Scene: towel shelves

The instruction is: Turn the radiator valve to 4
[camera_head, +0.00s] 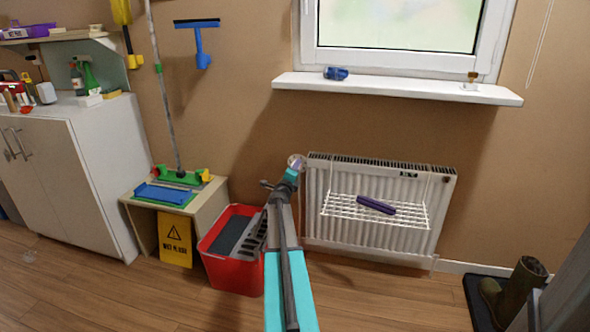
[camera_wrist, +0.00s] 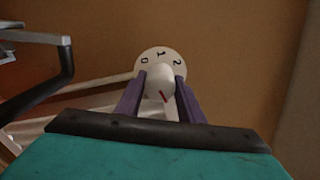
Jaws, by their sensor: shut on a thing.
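The radiator valve is a white knob (camera_wrist: 158,84) in front of a round pale dial plate (camera_wrist: 160,56) with dark marks. The characters look like 0, 1 and 2, and the rest of the dial is hidden. A short red line shows on the knob, slightly tilted, on its lower part. My gripper (camera_wrist: 161,76) is shut on the knob, with one purple finger on each side. In the head view my gripper (camera_head: 294,172) reaches the dial (camera_head: 297,161) at the upper left corner of the white radiator (camera_head: 380,170).
A wire rack (camera_head: 345,210) with a purple cloth (camera_head: 376,205) hangs on the radiator's front. A red bucket (camera_head: 232,277) stands left of my arm. A window sill (camera_head: 400,90) juts out above. Boots (camera_head: 521,283) stand at right.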

